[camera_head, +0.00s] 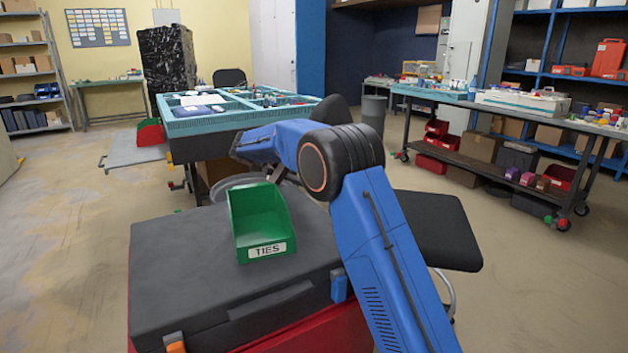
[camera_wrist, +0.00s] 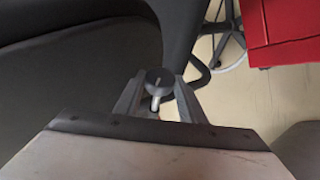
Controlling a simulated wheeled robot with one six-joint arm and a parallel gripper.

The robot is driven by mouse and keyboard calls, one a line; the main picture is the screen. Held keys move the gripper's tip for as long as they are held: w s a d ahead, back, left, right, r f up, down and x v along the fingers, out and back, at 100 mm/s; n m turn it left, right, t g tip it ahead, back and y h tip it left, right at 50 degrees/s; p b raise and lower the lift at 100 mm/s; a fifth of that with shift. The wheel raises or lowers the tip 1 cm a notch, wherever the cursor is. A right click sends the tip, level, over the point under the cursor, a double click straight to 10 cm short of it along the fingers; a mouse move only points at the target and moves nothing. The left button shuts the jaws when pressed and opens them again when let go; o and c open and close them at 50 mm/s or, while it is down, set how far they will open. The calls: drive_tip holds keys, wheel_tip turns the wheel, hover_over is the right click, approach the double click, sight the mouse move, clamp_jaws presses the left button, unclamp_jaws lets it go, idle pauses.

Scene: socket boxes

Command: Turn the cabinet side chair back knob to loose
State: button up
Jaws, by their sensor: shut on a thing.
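The knob (camera_wrist: 158,75) is a dark round disc with a short pale line on its face and a silver shaft below it, in the middle of the wrist view. My gripper (camera_wrist: 159,86) is shut on the knob, one finger on each side. The black chair part beside it (camera_wrist: 75,75) fills the left of the wrist view. In the head view the chair's black seat (camera_head: 440,232) shows right of my blue arm, and part of its back (camera_head: 331,109) shows behind the arm. There the knob and my gripper are hidden.
A dark case (camera_head: 170,250) on a red cabinet (camera_head: 300,335) stands in front, with a green TIES bin (camera_head: 245,232) on it. The red cabinet also shows in the wrist view (camera_wrist: 285,25). A teal-edged table (camera_head: 235,120) stands behind. Floor is open at far left and right.

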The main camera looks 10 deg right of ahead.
drive_tip(key=shift+a+f+n+g+h, duration=0.1)
drive_tip(key=shift+f+n+g+h, duration=0.1)
drive_tip(key=shift+h, duration=0.35)
drive_tip(key=shift+a+f+n+g+h, duration=0.1)
drive_tip(key=shift+n+h, duration=0.1)
drive_tip(key=shift+h, duration=0.35)
drive_tip(key=o, duration=1)
drive_tip(key=shift+w, duration=0.1)
drive_tip(key=shift+o, duration=0.2)
